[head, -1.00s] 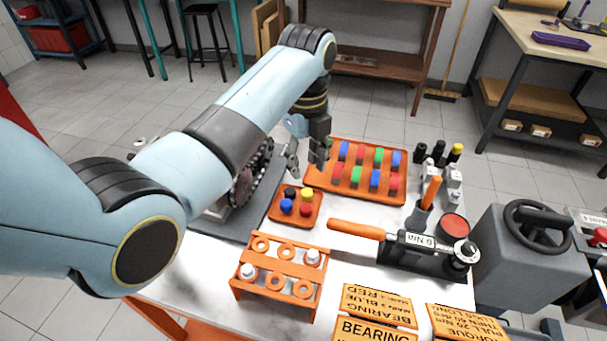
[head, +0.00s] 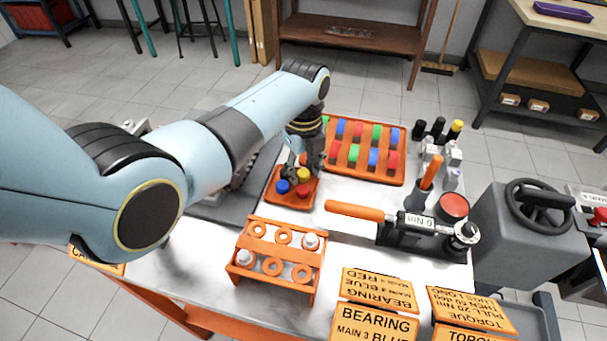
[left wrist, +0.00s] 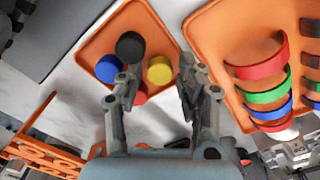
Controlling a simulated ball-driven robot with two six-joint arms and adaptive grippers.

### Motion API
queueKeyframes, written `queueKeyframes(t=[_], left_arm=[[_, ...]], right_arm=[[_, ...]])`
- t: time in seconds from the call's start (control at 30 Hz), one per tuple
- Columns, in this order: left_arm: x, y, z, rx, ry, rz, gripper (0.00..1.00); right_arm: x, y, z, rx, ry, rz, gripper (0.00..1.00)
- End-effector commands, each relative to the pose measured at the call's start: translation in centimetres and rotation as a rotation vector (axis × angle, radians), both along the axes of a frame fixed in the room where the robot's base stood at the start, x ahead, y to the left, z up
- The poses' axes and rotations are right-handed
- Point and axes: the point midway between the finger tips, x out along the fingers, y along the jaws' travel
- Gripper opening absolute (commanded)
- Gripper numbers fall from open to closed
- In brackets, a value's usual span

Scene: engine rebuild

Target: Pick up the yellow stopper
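The yellow stopper (head: 304,174) stands in a small orange tray (head: 272,196) with a blue stopper (head: 282,187), a red stopper (head: 303,191) and a black one. In the left wrist view the yellow stopper (left wrist: 159,70) shows in the gap between my fingers, with the black stopper (left wrist: 130,46) and blue stopper (left wrist: 109,68) to its left. The red stopper (left wrist: 139,98) is partly hidden by a finger. My left gripper (left wrist: 158,80) is open and empty, above the tray; I cannot tell how high. In the head view it (head: 302,162) hides the black stopper. My right gripper is not in view.
A larger orange tray (head: 345,174) of coloured bearing shells lies close on the right. An orange rack (head: 273,264) stands in front, and a torque wrench with an orange handle (head: 354,211) lies to its right. Capped bottles (head: 437,135) stand at the back right.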

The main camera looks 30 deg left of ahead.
Motion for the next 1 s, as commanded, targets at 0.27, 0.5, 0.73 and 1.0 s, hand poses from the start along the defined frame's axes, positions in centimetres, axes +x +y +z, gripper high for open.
queueKeyframes(t=[0.27, 0.5, 0.73, 1.0], left_arm=[[0.0, 0.0, -0.3, 0.001, 0.000, 0.001, 0.35], [0.0, 0.1, -0.3, 0.001, 0.000, 0.001, 0.12], [0.0, 0.1, -0.2, 0.001, 0.000, 0.001, 0.11], [0.1, 0.0, 2.2, 0.000, -0.004, 0.001, 0.11]], right_arm=[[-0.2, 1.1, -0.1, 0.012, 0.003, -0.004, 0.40], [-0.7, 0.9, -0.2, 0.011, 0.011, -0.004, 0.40], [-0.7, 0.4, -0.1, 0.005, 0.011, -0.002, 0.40], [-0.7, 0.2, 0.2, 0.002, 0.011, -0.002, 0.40]])
